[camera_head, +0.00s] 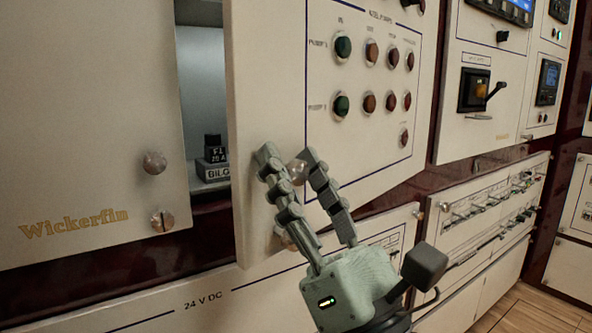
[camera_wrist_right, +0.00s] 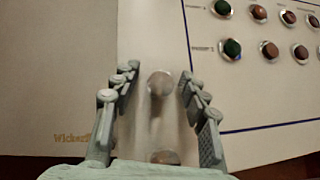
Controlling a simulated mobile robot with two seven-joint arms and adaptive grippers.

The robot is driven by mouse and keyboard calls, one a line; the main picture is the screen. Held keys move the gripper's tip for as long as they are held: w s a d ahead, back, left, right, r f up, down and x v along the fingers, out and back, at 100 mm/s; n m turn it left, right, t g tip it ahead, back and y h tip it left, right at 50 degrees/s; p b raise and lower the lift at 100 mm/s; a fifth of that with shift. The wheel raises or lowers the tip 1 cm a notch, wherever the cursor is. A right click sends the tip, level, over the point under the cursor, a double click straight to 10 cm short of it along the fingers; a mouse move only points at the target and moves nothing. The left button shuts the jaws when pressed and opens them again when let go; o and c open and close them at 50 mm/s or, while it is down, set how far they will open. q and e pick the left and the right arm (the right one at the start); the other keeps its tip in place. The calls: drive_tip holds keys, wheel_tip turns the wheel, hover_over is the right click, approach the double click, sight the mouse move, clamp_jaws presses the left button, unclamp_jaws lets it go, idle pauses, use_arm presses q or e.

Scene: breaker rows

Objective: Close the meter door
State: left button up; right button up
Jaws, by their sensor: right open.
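A cream door (camera_head: 265,80) with two rows of pump lamps or buttons stands ajar. A gap along its left edge shows the dark inside. I cannot read a meter label on it. A round knob (camera_head: 297,171) sits near the door's lower left corner; it also shows in the right wrist view (camera_wrist_right: 160,83). My right gripper (camera_head: 289,155) is open, its fingers on either side of this knob. In the right wrist view the gripper (camera_wrist_right: 157,75) frames the knob; contact cannot be told. A second knob (camera_wrist_right: 165,157) lies below, mostly hidden in the head view. My left gripper is out of view.
A flat Wickerfin panel (camera_head: 85,120) with two round fasteners is at the left. A fuse block (camera_head: 214,160) shows inside the gap. A 24 V DC panel (camera_head: 215,308) lies below. More switch panels (camera_head: 485,215) stand at the right, above wooden floor (camera_head: 530,310).

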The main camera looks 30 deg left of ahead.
drive_tip(key=shift+s+r+g, duration=0.1)
drive_tip(key=shift+r+g, duration=0.2)
drive_tip(key=shift+r, duration=0.4)
approach(278, 42)
drive_tip(key=x, duration=0.5)
drive_tip(key=shift+a+r, duration=0.1)
drive_tip(key=shift+a, duration=0.05)
